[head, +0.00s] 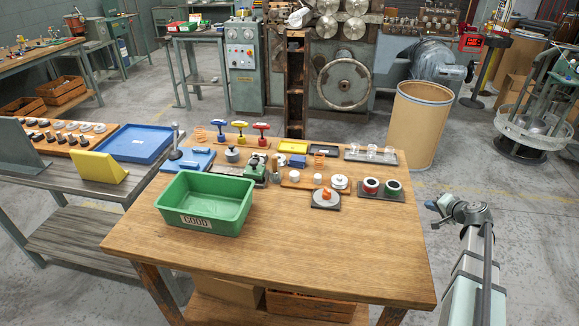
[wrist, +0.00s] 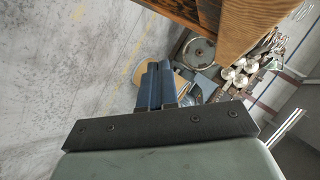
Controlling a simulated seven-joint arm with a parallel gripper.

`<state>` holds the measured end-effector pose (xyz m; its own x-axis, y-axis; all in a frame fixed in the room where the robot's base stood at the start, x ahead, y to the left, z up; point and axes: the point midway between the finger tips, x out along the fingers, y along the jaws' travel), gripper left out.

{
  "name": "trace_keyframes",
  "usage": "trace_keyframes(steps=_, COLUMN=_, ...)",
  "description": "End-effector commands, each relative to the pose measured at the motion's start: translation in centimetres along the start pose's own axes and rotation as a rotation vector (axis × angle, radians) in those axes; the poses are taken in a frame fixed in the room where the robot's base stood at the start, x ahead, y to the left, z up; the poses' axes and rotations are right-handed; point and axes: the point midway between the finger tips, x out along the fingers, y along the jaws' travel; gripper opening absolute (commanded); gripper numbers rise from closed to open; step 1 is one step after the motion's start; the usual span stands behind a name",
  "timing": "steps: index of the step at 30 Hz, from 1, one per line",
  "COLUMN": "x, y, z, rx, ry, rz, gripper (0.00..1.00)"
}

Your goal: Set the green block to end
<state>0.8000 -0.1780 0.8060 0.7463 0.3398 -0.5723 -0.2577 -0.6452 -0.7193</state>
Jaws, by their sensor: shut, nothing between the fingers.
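A round green piece (head: 392,187) with a pale centre sits on a dark plate (head: 380,198) at the right of the wooden table. A similar red piece (head: 371,185) sits to its left on the same plate. I cannot tell whether the green piece is the green block. A small green device (head: 254,170) stands behind the green bin. My gripper (head: 433,210) is off the table's right edge, apart from everything on it. In the wrist view its dark blue fingers (wrist: 158,84) are together and empty, pointing past the table.
A green bin labelled GOOD (head: 205,205) stands at the table's left. Small parts and trays line the back of the wooden table (head: 300,260); its front is clear. A brown drum (head: 417,120) stands behind the table's right side. A grey side table (head: 75,180) adjoins the left.

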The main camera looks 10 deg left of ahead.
Motion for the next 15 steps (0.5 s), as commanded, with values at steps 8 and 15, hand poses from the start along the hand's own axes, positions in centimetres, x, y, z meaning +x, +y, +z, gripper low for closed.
trace_keyframes(steps=8, x=-2.8, y=-11.2, z=-5.4, rx=-0.034, ry=0.124, rz=-0.229, gripper=0.00)
trace_keyframes(steps=15, x=-4.2, y=-20.8, z=-4.4, rx=-0.024, ry=0.140, rz=-0.413, gripper=0.00)
